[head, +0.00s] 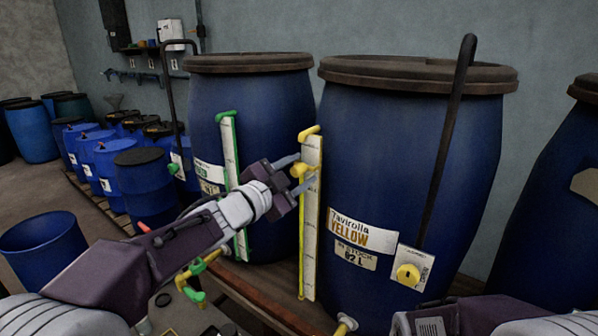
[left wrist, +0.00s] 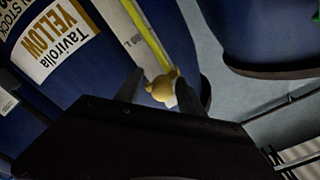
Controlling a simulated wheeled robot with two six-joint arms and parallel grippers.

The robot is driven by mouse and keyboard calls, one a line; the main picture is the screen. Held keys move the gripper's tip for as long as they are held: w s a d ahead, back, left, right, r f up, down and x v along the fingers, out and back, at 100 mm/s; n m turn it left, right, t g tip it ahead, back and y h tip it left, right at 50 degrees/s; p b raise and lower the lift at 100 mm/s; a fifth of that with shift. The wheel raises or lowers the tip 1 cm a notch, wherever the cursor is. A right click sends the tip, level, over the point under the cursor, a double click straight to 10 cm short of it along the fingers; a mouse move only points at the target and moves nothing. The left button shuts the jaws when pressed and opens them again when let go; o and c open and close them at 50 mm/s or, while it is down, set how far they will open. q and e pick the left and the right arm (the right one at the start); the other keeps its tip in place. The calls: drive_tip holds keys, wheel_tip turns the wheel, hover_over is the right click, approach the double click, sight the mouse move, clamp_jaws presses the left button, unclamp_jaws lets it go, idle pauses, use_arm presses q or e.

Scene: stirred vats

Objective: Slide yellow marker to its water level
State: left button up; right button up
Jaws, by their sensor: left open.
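The yellow marker (head: 301,169) is a yellow knob on the pale gauge board (head: 311,235) of the blue vat (head: 415,150) labelled YELLOW. It sits near the board's upper end, below a yellow top fitting (head: 308,131). My left gripper (head: 298,172) is open, its fingers reaching to the marker from the left. In the left wrist view the marker (left wrist: 163,86) shows between the two spread fingers; contact cannot be told. A yellow strip (head: 301,240) runs up the board's left edge towards the marker; behind the gripper it is hidden. My right gripper is out of view.
A second vat (head: 262,105) with a green-fitted gauge board (head: 231,170) stands close on the left, behind my left arm. A dark bent pipe (head: 450,130) stands before the yellow vat. Blue drums (head: 140,180) and an open tub (head: 42,250) are at left.

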use_arm(q)
drive_tip(key=v, duration=0.9)
drive_tip(key=a+f+n+g+y+p, duration=0.2)
drive_tip(key=a+f+n+y, duration=0.25)
drive_tip(key=f, duration=0.45)
drive_tip(key=a+f+n+g+y+p, duration=0.2)
drive_tip(key=a+f+n+y+p, duration=0.25)
drive_tip(key=f, duration=0.45)
drive_tip(key=s+a+f+n+g, duration=0.2)
drive_tip(key=s+f+n+g, duration=0.1)
drive_tip(key=s+f, duration=0.4)
drive_tip(key=s+a+f+n+g+y+b, duration=0.1)
drive_tip(key=s+f+n+g, duration=0.3)
drive_tip(key=s, duration=0.8)
wheel_tip(320, 180, down, 3)
drive_tip(key=shift+s+a+f+g+b, duration=0.1)
drive_tip(key=shift+s+a+g+b, duration=0.3)
drive_tip(key=shift+g, duration=0.8)
